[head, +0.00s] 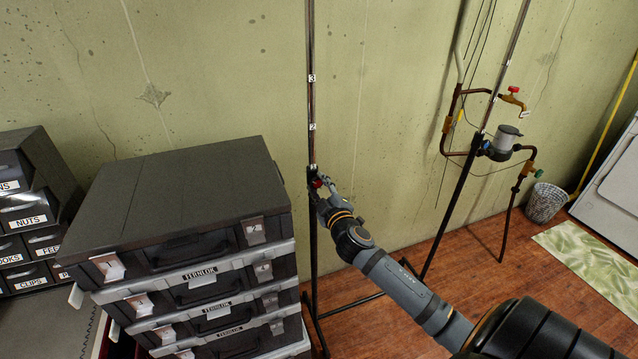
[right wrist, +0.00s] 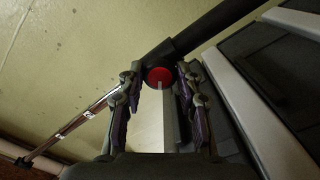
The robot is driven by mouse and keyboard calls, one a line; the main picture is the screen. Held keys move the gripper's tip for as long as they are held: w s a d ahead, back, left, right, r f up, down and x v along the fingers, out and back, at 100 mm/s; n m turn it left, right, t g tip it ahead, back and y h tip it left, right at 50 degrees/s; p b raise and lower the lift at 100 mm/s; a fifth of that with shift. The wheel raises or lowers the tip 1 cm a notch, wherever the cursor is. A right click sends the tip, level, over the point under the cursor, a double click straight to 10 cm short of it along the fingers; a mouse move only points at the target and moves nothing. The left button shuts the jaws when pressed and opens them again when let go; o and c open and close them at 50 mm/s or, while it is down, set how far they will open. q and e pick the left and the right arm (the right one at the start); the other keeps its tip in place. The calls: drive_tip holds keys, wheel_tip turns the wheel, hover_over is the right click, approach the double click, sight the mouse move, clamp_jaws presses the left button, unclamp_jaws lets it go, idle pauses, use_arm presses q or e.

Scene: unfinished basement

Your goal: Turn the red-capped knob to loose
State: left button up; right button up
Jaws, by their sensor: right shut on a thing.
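My right gripper (head: 323,191) reaches in from the lower right and is shut on the knob. The fingers also show in the right wrist view (right wrist: 161,85), one on each side of the cap. The knob's body is mostly hidden by the fingers in the head view. My left gripper is not in view.
A stack of dark cases (head: 180,205) stands close left of the pole. Labelled drawers (head: 30,222) are at far left. Copper pipes with a red-handled valve (head: 514,91) and a second stand are at right. A wire basket (head: 545,203) stands on the wooden floor.

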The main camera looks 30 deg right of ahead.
drive_tip(key=n+p, duration=0.2)
drive_tip(key=n, duration=0.4)
drive_tip(key=shift+r+p, duration=0.1)
drive_tip(key=shift+p, duration=0.25)
drive_tip(key=n+p, duration=0.2)
drive_tip(key=n, duration=0.4)
drive_tip(key=shift+n+p, duration=0.4)
drive_tip(key=n+p, duration=0.1)
drive_tip(key=n, duration=0.2)
drive_tip(key=shift+n, duration=0.4)
drive_tip(key=n+p, duration=0.2)
drive_tip(key=n, duration=0.1)
drive_tip(key=n+p, duration=0.1)
drive_tip(key=n, duration=0.5)
drive_tip(key=shift+p, duration=0.4)
drive_tip(key=o, duration=1.2)
drive_tip(key=shift+c, duration=0.2)
